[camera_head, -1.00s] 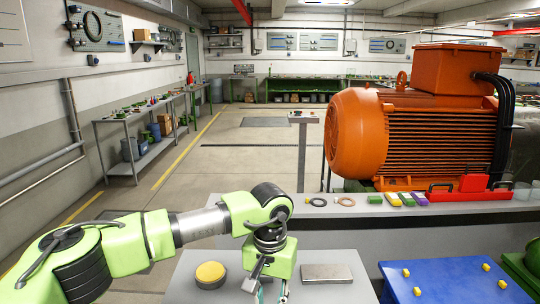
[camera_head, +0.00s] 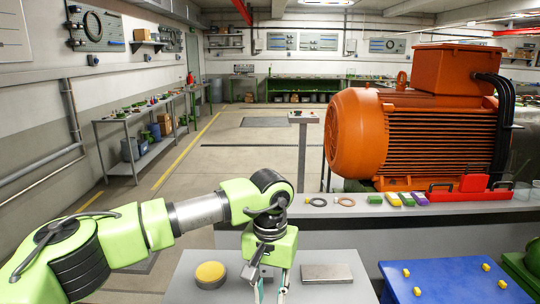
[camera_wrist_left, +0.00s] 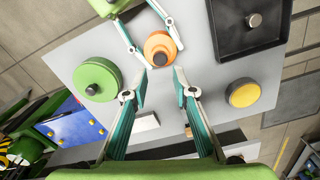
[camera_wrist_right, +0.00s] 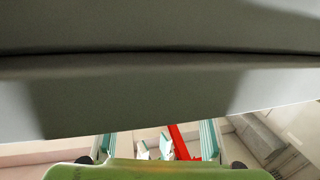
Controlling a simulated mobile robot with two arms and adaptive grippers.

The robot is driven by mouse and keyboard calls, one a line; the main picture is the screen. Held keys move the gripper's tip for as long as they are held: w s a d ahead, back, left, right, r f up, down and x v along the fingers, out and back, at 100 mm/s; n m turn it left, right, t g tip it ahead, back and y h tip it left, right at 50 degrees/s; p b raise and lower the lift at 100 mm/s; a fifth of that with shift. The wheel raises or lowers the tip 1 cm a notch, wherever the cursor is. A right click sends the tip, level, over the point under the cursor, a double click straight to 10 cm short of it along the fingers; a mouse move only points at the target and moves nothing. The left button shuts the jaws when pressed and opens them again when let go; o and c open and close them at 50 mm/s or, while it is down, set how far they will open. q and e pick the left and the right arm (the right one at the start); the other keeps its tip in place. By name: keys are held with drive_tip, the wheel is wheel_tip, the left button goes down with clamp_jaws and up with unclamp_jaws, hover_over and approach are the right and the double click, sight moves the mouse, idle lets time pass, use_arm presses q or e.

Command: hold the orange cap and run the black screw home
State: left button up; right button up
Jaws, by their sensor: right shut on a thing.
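The orange cap (camera_wrist_left: 157,42) stands on the grey worktop in the left wrist view. The black screw (camera_wrist_left: 160,58) shows as a dark round end on the cap. My right gripper (camera_wrist_left: 152,26) comes in from the top left of that view, shut on the cap. Its fingers (camera_wrist_right: 158,142) also show in the right wrist view, where no cap can be made out. My left gripper (camera_wrist_left: 161,78) is open and empty, its fingertips apart just short of the cap and screw. In the head view the left gripper (camera_head: 271,287) points down over the worktop; cap and screw are hidden there.
A green round part (camera_wrist_left: 97,80) and a yellow round button (camera_wrist_left: 243,93) stand either side of the cap. A black tray (camera_wrist_left: 228,45) holds a small metal cylinder (camera_wrist_left: 253,20). A grey block (camera_head: 327,273) lies right of my left gripper. A blue panel (camera_head: 450,284) stands farther right.

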drive_tip(key=shift+s+f, duration=0.1)
drive_tip(key=shift+f, duration=0.2)
use_arm(q)
drive_tip(key=w+a+r, duration=0.2)
drive_tip(key=w+r, duration=0.3)
drive_tip(key=w, duration=0.1)
drive_tip(key=shift+w+a, duration=0.2)
drive_tip(key=shift+w, duration=0.1)
idle(0.5)
drive_tip(key=shift+r+p, duration=0.25)
drive_tip(key=shift+p, duration=0.05)
use_arm(e)
drive_tip(key=shift+r, duration=0.35)
use_arm(q)
drive_tip(key=shift+r+p, duration=0.55)
use_arm(e)
drive_tip(key=shift+r, duration=0.55)
use_arm(q)
drive_tip(key=shift+w, duration=0.1)
use_arm(e)
drive_tip(key=shift+w, duration=0.2)
use_arm(q)
drive_tip(key=shift+f, duration=0.1)
use_arm(e)
drive_tip(key=shift+s, duration=0.1)
